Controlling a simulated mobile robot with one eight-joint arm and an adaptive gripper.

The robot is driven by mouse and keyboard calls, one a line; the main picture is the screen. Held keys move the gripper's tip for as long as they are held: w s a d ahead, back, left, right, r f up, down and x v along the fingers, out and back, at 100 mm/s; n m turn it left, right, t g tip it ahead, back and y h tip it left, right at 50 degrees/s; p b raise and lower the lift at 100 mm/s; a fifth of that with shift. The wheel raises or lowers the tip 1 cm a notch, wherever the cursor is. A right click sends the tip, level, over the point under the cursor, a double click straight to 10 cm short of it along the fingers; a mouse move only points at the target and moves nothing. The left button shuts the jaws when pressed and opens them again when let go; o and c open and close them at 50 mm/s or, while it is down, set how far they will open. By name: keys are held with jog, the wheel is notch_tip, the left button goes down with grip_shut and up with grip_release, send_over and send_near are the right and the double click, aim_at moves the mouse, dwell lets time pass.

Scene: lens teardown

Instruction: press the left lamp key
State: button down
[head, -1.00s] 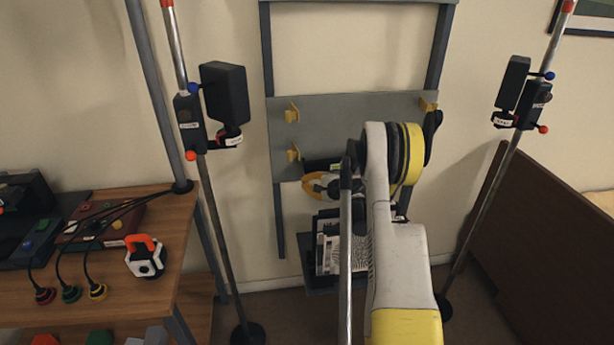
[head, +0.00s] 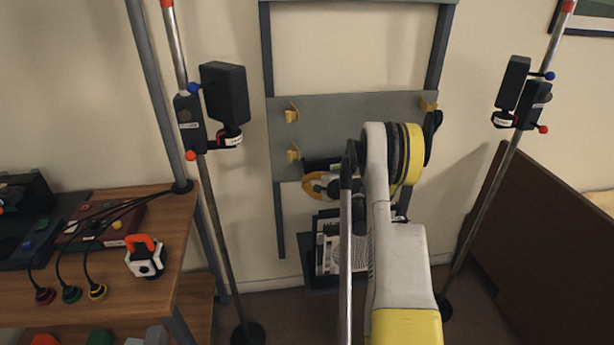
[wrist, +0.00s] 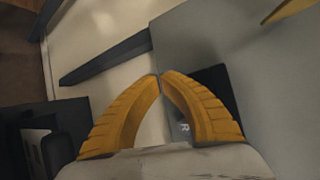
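My gripper (wrist: 160,76) points at the wall, its two ribbed yellow fingers meeting at the tips with nothing seen between them. In the head view it shows as a small yellow loop (head: 314,185) below the grey panel's lower hooks. A black plate (wrist: 212,76) with a pale letter lies behind the right finger, against the grey panel (wrist: 260,90); the finger hides part of it. In the head view the dark plate (head: 320,164) sits just above my gripper. I cannot make out the left lamp key. The left lamp (head: 225,94) is clamped to a pole.
Several yellow hooks (head: 292,114) stick out of the panel. The right lamp (head: 512,84) stands on another pole. A wooden table (head: 190,235) with cables and an orange-handled device (head: 146,257) is at left.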

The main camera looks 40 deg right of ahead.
dwell(0.4)
jog(key=shift+w+d+r, duration=0.1)
jog(key=shift+w+d, duration=0.1)
jog(key=shift+w, duration=0.15)
jog(key=shift+w+d+r, duration=0.1)
jog(key=shift+w+d, duration=0.15)
jog(key=shift+w, duration=0.1)
dwell(0.6)
jog(key=shift+w+d, duration=0.1)
dwell(0.4)
jog(key=shift+s+a+f, duration=0.2)
jog(key=shift+s+a, duration=0.35)
jog(key=shift+s, duration=0.25)
jog(key=shift+s+a, duration=0.45)
jog(key=shift+s, duration=0.25)
jog(key=shift+s+a, duration=0.4)
jog(key=shift+s, duration=0.35)
jog(key=shift+s+a, duration=0.45)
jog(key=shift+s, duration=0.25)
